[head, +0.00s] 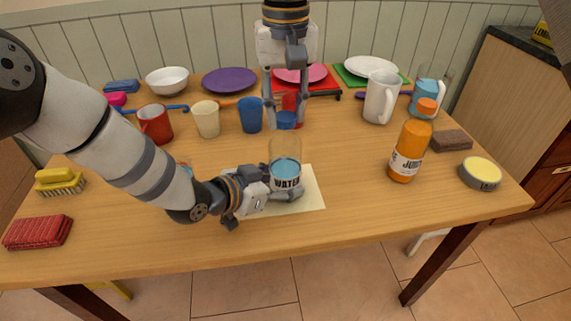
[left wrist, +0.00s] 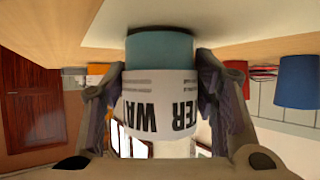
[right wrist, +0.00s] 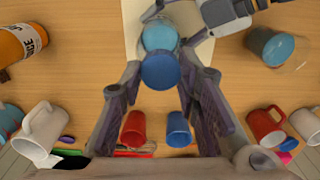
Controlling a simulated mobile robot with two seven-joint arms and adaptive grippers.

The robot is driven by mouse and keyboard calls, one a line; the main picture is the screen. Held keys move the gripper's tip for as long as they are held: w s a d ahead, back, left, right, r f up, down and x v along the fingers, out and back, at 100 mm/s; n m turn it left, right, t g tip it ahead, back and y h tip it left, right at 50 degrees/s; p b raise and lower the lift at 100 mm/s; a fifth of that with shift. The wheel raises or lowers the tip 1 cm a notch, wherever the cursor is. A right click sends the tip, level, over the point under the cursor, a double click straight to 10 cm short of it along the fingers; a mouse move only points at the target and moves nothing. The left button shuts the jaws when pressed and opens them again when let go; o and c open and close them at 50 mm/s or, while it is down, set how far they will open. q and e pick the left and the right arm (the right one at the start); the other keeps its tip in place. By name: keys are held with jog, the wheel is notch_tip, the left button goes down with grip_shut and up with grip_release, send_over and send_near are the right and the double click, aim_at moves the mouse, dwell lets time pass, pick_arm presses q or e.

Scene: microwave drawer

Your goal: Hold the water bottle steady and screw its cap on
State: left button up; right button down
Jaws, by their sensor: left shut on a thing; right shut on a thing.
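The water bottle (head: 285,168) stands upright on a pale sheet (head: 311,188) near the table's front, clear with blue water and a "WATER" label. My left gripper (head: 272,191) is shut around its lower part; in the left wrist view both fingers flank the bottle's label (left wrist: 160,98). The blue cap (head: 287,120) is at the top of the bottle. My right gripper (head: 289,117) comes down from above, its fingers shut on the cap, which also shows in the right wrist view (right wrist: 161,71). Whether the cap's thread is engaged cannot be told.
An orange juice bottle (head: 408,152) stands to the right, with a white pitcher (head: 381,98) behind it. A red mug (head: 155,124), cream cup (head: 206,119) and blue cup (head: 250,115) stand left of the bottle. Plates line the back.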

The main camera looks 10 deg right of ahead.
jog(key=m, duration=1)
jog(key=c, duration=1.3)
grip_release()
